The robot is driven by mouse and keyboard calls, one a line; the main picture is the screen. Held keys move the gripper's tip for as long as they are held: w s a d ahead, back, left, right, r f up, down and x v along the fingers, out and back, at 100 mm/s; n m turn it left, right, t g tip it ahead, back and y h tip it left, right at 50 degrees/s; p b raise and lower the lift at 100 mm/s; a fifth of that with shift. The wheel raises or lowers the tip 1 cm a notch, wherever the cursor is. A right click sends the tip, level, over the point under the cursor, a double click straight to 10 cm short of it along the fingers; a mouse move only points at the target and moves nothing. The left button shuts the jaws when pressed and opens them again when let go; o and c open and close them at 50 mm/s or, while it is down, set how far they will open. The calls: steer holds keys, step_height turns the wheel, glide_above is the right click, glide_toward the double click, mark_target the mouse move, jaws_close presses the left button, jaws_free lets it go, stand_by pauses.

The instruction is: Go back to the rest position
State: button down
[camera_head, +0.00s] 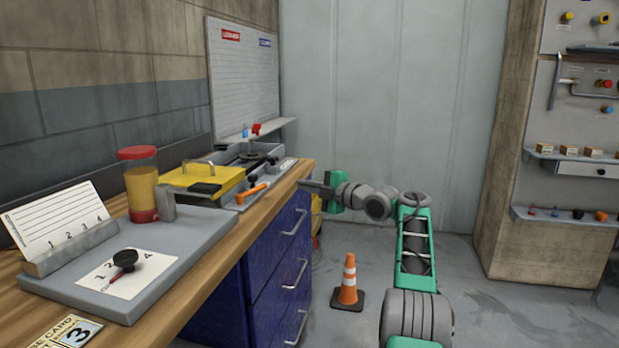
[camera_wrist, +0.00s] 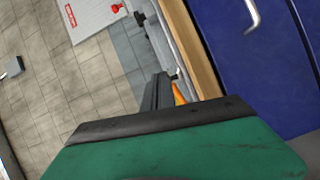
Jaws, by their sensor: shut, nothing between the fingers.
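My gripper (camera_head: 314,187) is at the end of my green and grey arm, beside the right edge of the wooden bench (camera_head: 296,176). Its fingers point left toward the bench, near the orange-handled tool (camera_head: 251,192). In the wrist view my gripper's dark fingers (camera_wrist: 158,90) are together, and nothing shows between them. The orange tool (camera_wrist: 179,94) shows just behind the fingers in that view. I cannot tell the exact gap between the fingers and the bench edge.
Blue drawers (camera_head: 270,262) are below. An orange cone (camera_head: 348,282) stands on the floor left of my arm. Shelves (camera_head: 580,156) are at right.

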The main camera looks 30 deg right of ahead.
steer(key=w+a+r+m+g+h+p, duration=0.1)
steer(key=a+r+m+g+h+p, duration=0.1)
steer(key=a+r+m+p, duration=0.4)
steer(key=s+a+r+m+g+h+p, duration=0.1)
steer(key=s+a+r+m+g+p, duration=0.15)
steer(key=s+a+p, duration=0.35)
steer(key=s+a+r+m+g+h+p, duration=0.1)
steer(key=s+a+m+g+p, duration=0.2)
steer(key=a, duration=0.5)
steer(key=s+a+f+m+g+h+p, duration=0.1)
steer(key=s+a+f+m+p, duration=0.1)
steer(key=s, duration=0.9)
steer(key=s+a+f+m+g+p, duration=0.2)
steer(key=s+f+m+p, duration=0.1)
steer(key=s, duration=0.8)
steer(key=s+a+f+m+g+h+p, duration=0.1)
steer(key=s+a+f+m+g+p, duration=0.1)
steer(key=s, duration=0.9)
step_height(320, 180, down, 2)
steer(key=m+p, duration=0.1)
steer(key=p, duration=0.2)
steer(key=shift+s+a+m+h+p, duration=0.25)
steer(key=shift+a+m+h+p, duration=0.05)
steer(key=shift+a+m+p, duration=0.1)
